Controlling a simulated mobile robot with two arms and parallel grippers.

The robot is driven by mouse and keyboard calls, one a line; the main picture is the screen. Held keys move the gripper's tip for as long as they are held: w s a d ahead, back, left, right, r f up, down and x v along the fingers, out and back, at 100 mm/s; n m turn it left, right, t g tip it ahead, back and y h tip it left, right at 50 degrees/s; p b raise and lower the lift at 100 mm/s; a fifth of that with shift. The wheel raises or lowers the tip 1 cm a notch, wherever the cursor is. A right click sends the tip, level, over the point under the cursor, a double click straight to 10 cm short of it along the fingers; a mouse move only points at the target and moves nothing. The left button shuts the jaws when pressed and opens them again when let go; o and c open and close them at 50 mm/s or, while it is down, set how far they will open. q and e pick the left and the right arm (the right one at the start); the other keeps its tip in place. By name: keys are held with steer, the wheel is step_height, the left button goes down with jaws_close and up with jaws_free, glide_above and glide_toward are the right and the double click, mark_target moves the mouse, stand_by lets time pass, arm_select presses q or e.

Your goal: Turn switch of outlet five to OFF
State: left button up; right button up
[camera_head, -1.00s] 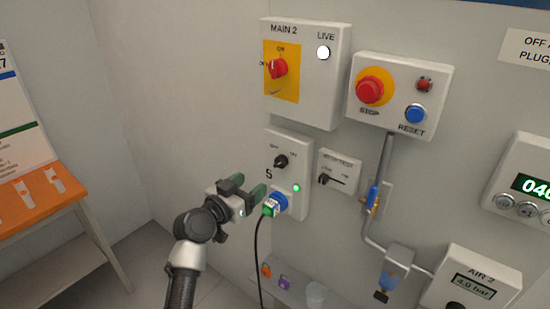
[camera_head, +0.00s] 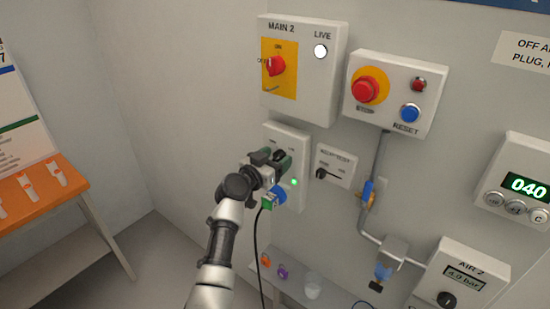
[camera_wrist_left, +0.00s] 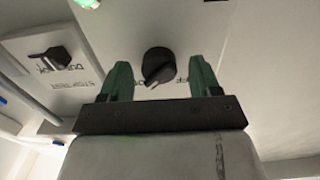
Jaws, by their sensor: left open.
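The outlet five panel (camera_head: 301,165) is a white box on the wall with a lit green lamp (camera_head: 294,182) and a blue socket (camera_head: 279,196). Its black rotary switch (camera_wrist_left: 158,64) shows clearly in the left wrist view, its white pointer line on the side away from the OFF lettering, toward ON. In the head view my gripper partly hides the switch. My left gripper (camera_head: 276,161) is open in front of the panel. In the wrist view its green fingers stand on either side of the switch, with gaps; contact is not visible.
A green-and-blue plug (camera_head: 270,201) with a black cable sits just below my gripper. A small panel with a black knob (camera_head: 336,166) is to the right. The MAIN 2 box (camera_head: 312,80) and STOP/RESET box (camera_head: 397,95) are above. A shelf (camera_head: 333,288) is below.

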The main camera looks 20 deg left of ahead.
arm_select(q)
steer(key=c, duration=0.9)
arm_select(e)
steer(key=shift+d, duration=0.35)
arm_select(q)
steer(key=shift+n, duration=0.4)
arm_select(e)
steer(key=shift+f, duration=0.1)
arm_select(q)
steer(key=n, duration=0.7)
steer(key=shift+a+n, duration=0.1)
steer(key=shift+n, duration=0.2)
steer(key=n+p, duration=0.1)
steer(key=n, duration=0.3)
steer(key=shift+n, duration=0.3)
steer(key=n+p, duration=0.1)
steer(key=n, duration=0.3)
steer(key=shift+f+n, duration=0.15)
steer(key=shift+n, duration=0.25)
arm_select(e)
step_height(320, 180, up, 2)
steer(key=shift+a+r, duration=0.1)
steer(key=shift+r, duration=0.15)
